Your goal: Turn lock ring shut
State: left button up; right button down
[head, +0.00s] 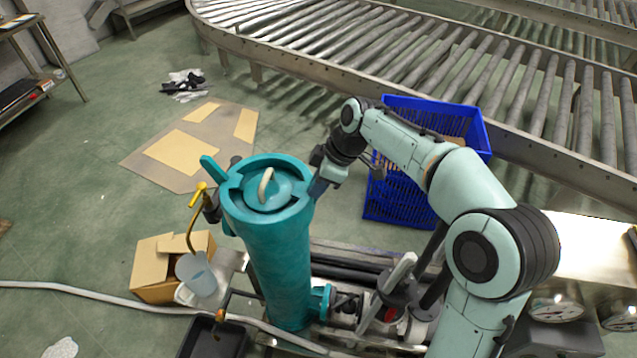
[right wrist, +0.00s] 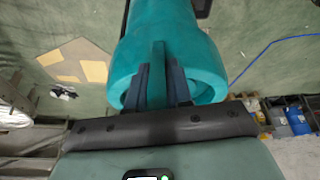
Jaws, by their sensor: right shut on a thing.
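A tall teal housing (head: 279,262) stands upright in the middle of the head view. The teal lock ring (head: 236,199) sits around its top, with a lug sticking out at the upper left. Inside the ring is a teal lid (head: 283,190) with a pale curved handle. My right gripper (head: 319,187) is at the right side of the ring. In the right wrist view its two dark fingers (right wrist: 158,88) are shut on an upright teal lug (right wrist: 158,62) of the ring. The lug's lower part is hidden between the fingers. My left gripper is not in view.
A blue crate (head: 400,197) stands behind my right arm, before the roller conveyor (head: 330,45). A yellow-handled brass fitting (head: 197,194) is close to the housing's left side. A cardboard box (head: 153,272) and a pale jug (head: 196,275) stand lower left. Pipes and valves lie right of the base.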

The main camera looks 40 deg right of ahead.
jog(key=shift+s+a, duration=0.2)
jog(key=shift+a, duration=0.05)
dwell(0.3)
jog(key=c, duration=1.1)
grip_release()
jog(key=shift+r, duration=0.1)
jog(key=p+v, duration=0.2)
jog(key=v, duration=1.1)
jog(key=shift+s+a+r, duration=0.1)
jog(key=shift+a+r, duration=0.05)
jog(key=shift+r, duration=0.05)
